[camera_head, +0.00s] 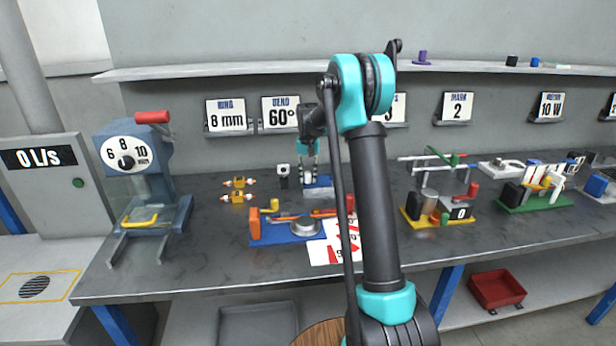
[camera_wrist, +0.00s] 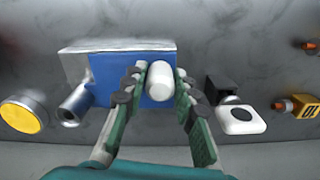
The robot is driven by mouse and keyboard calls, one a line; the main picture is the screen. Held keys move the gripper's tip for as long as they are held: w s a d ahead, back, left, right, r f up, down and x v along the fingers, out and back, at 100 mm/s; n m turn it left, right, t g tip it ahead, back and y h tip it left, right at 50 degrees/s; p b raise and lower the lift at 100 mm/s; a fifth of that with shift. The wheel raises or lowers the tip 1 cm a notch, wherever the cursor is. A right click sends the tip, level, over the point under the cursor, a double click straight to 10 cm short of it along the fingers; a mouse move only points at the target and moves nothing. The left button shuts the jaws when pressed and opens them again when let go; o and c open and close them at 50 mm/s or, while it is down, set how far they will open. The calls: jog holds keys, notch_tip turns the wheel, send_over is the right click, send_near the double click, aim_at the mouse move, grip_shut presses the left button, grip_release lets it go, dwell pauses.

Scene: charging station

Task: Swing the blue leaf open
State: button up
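The blue leaf (camera_wrist: 119,76) is a flat blue panel on a pale grey block in the wrist view, with a white rounded knob (camera_wrist: 160,82) standing out from it. My gripper (camera_wrist: 161,72) has a dark green finger on each side of the knob. Both fingertips appear to touch the knob, with no clear gap. In the head view my gripper (camera_head: 308,168) reaches down to the small block at the bench's back, and the blue part (camera_head: 328,183) shows just right of the fingers. The leaf appears flat against its block; its hinge cannot be made out.
A black-and-white part (camera_wrist: 240,118) stands close on the right. A blue fixture (camera_head: 275,236) sits in front on the bench.

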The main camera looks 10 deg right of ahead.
grip_shut()
